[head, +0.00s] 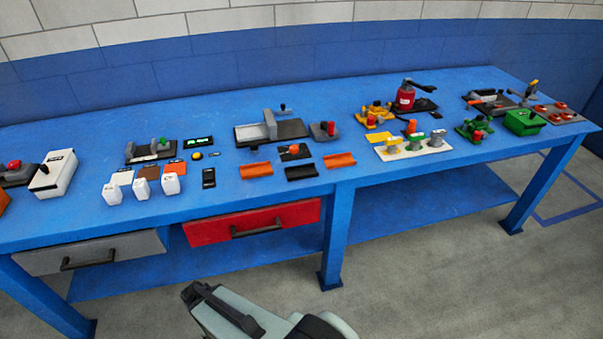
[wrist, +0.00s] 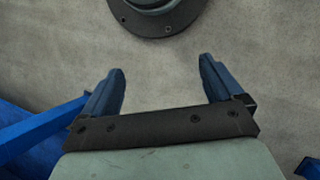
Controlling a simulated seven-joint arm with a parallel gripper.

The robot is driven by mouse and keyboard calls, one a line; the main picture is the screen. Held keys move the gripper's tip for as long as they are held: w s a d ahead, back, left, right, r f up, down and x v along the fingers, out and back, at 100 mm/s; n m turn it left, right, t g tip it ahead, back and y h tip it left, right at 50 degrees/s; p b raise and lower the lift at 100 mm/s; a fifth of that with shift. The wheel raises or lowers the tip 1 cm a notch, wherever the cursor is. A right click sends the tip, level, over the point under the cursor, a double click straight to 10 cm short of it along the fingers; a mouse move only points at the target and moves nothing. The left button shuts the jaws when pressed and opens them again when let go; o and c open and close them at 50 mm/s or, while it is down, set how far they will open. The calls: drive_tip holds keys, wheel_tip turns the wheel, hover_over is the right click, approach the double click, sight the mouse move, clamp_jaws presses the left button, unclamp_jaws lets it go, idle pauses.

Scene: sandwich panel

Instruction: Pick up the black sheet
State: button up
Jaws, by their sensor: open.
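A black sheet (head: 301,172) lies on the blue table near its front edge, above the right end of the red drawer. It looks slightly curved, like the orange sheets beside it. One orange sheet (head: 255,170) is at its left and another (head: 339,160) at its right. My gripper (head: 215,305) is low in front of the table, well apart from the black sheet. In the wrist view my gripper (wrist: 161,82) is open and empty, with grey floor between its fingers. The black sheet is not visible in the wrist view.
The blue table (head: 225,210) stands between my gripper and the wall. A red drawer (head: 252,222) and a grey drawer (head: 92,252) sit under its front edge. A grey-and-black device (head: 270,128) stands behind the sheets. White bottles (head: 141,189) stand to the left.

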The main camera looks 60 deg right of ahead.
drive_tip(key=w+d+r+m+t, duration=0.1)
drive_tip(key=w+d+r+m, duration=0.3)
drive_tip(key=d+r, duration=0.3)
drive_tip(key=w+d+r+m+t, duration=0.1)
drive_tip(key=w+d+r+m, duration=0.2)
drive_tip(key=d+r, duration=0.45)
drive_tip(key=d+r+m, duration=0.3)
drive_tip(key=d+r, duration=0.4)
drive_tip(key=r, duration=0.1)
drive_tip(key=s+d+r+m+h, duration=0.1)
drive_tip(key=d+r+m, duration=0.3)
drive_tip(key=d+r, duration=0.4)
drive_tip(key=d+r+m+h, duration=0.1)
drive_tip(key=d+r+m, duration=0.3)
drive_tip(key=d+r, duration=0.4)
drive_tip(key=shift+s+d+t, duration=0.2)
drive_tip(key=shift+s+t, duration=0.1)
drive_tip(key=shift+t, duration=0.1)
drive_tip(key=w+d+r+m+h, duration=0.2)
drive_tip(key=d+r+m, duration=0.2)
drive_tip(key=d+r, duration=0.3)
approach(302, 173)
drive_tip(key=shift+x, duration=3.35)
drive_tip(key=shift+d, duration=0.1)
